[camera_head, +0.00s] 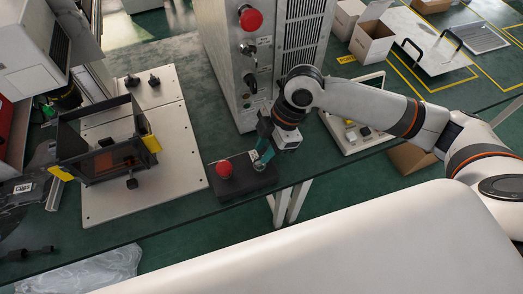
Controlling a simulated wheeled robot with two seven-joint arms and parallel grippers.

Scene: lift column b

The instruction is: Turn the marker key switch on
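My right gripper (263,155) reaches down from the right arm to the right end of a low black control box (246,185) on the green table. Its teal fingertips are at the box's top, beside a small light part. I cannot tell whether they touch it or are open or shut, and they hide part of the box. A red mushroom button (224,169) stands at the box's left end. My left gripper is not in view.
A light plate (190,165) with a dark fixture (107,160) lies left of the box. A white tray (372,138) with small parts sits to the right under my forearm. Open cartons (371,42) stand back right.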

